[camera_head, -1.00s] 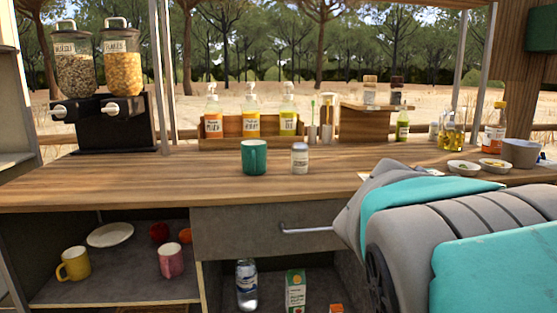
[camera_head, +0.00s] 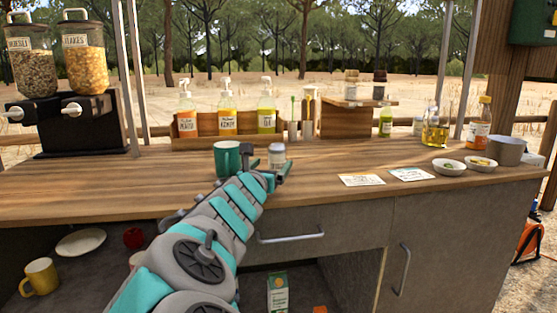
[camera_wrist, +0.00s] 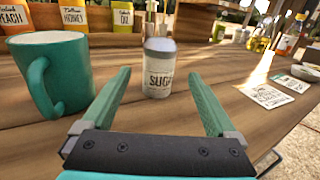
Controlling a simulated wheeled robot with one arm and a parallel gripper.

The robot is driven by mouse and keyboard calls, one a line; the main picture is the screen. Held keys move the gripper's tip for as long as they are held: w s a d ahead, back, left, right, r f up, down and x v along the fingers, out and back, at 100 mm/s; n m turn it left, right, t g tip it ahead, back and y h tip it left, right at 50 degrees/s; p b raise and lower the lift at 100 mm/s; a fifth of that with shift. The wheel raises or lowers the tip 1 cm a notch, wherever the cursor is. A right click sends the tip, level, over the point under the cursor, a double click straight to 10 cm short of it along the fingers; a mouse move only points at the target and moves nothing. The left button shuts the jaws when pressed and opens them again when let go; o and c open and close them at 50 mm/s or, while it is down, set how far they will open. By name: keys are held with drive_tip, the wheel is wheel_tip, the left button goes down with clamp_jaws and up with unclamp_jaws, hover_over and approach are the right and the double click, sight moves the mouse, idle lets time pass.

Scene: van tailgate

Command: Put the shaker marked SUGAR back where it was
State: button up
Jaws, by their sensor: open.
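The shaker marked SUGAR (camera_wrist: 158,70) stands upright on the wooden counter. In the wrist view it is just ahead of my gripper (camera_wrist: 155,95), a little beyond the fingertips and roughly between their lines. The two green fingers are spread apart with nothing between them. In the head view the shaker (camera_head: 277,156) stands right of the teal mug (camera_head: 227,158), and my gripper (camera_head: 274,178) is low in front of it, partly hiding its base. The teal mug (camera_wrist: 48,72) is close to the left finger in the wrist view.
Sauce bottles (camera_head: 228,116) stand in a wooden rack behind. A small raised shelf (camera_head: 345,120) carries two jars (camera_head: 351,86). Two cards (camera_head: 361,180) lie right of the shaker, with bowls (camera_head: 449,166) and an oil bottle (camera_head: 434,130) farther right. Cereal dispensers (camera_head: 83,55) stand left.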

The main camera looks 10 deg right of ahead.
sight(275, 160)
drive_tip(key=x, duration=0.5)
drive_tip(key=shift+w+d+f, duration=0.1)
drive_tip(key=shift+w, duration=0.3)
drive_tip(key=shift+w+d, duration=0.15)
drive_tip(key=shift+w, duration=0.2)
drive_tip(key=shift+c, duration=0.4)
clamp_jaws()
drive_tip(key=shift+r+p, duration=0.2)
drive_tip(key=shift+p, duration=0.1)
